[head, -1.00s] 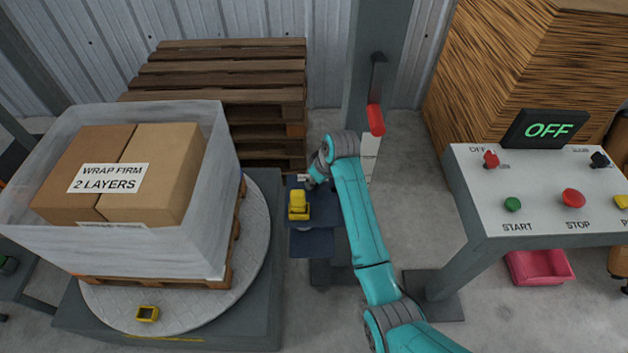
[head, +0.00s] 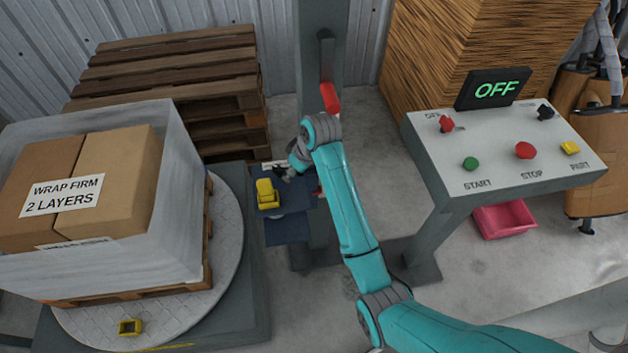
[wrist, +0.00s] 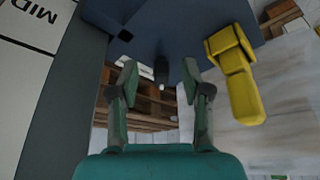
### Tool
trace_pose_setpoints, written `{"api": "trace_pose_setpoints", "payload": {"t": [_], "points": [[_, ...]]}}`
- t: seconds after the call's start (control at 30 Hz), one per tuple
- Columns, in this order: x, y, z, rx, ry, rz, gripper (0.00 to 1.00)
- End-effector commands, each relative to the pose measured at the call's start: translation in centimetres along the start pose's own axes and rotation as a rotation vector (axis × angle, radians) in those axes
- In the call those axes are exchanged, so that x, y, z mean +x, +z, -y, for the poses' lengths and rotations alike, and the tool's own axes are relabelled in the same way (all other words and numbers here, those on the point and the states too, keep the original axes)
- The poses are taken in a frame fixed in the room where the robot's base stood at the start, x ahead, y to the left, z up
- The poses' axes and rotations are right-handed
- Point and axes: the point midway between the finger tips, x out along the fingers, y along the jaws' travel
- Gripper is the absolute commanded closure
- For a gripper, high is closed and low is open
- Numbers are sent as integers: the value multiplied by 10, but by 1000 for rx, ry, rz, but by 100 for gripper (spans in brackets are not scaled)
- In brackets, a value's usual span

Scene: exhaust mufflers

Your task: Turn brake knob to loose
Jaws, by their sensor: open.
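A dark knob-like part with a pale tip (wrist: 161,72) shows in the wrist view between my fingers, against the dark blue carriage (wrist: 170,20). I take it for the brake knob; no label on it is readable. My gripper (wrist: 160,78) is open, one finger on each side of this part, and contact cannot be told. In the head view my gripper (head: 280,169) is at the back of the blue carriage (head: 288,231), beside a yellow block-like part (head: 267,193). The knob cannot be made out there.
A turntable (head: 228,240) with wrapped boxes (head: 105,180) stands at left. A grey post with a red handle (head: 329,97) rises behind my arm. A control panel (head: 500,150) reading OFF stands at right. Stacked pallets (head: 170,75) are behind.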

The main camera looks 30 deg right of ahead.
Motion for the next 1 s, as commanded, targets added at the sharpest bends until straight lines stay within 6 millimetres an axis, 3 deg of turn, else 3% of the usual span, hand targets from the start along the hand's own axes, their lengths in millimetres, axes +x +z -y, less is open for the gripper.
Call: {"api": "trace_pose_setpoints", "payload": {"t": [0.2, 0.4, 1.0], "points": [[-16, 42, 0, 2, 0, 0, 52], [-26, 63, 0, 1, 0, 0, 52], [-29, 70, 0, -1, 0, 0, 52]]}}
